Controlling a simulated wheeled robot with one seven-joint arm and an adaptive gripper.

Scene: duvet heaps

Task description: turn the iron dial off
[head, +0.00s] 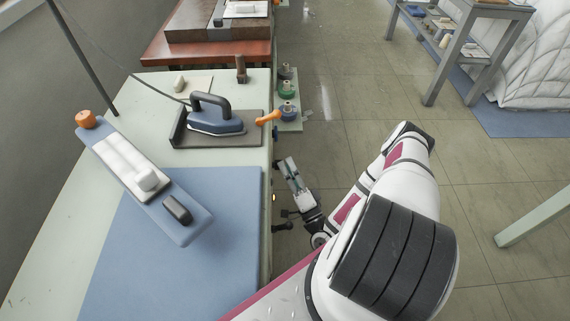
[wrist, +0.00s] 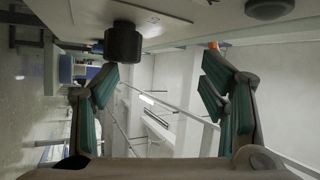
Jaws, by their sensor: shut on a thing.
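The blue and dark iron (head: 215,118) rests on its grey rest (head: 188,138) near the table's right edge. My gripper (head: 286,168) is low beside that edge, pointing at the table's side. In the wrist view a black round dial (wrist: 123,42) stands out from a pale panel, close against the left fingertip. The gripper's green-padded fingers (wrist: 158,78) look spread around a gap there, and the right fingertip appears apart from the dial. No dial marking can be read.
A second dark round knob (wrist: 270,8) shows at the wrist view's top right. An orange handle (head: 268,118) juts past the table edge, near thread spools (head: 287,90). A sleeve board (head: 140,180) lies on the table (head: 60,245).

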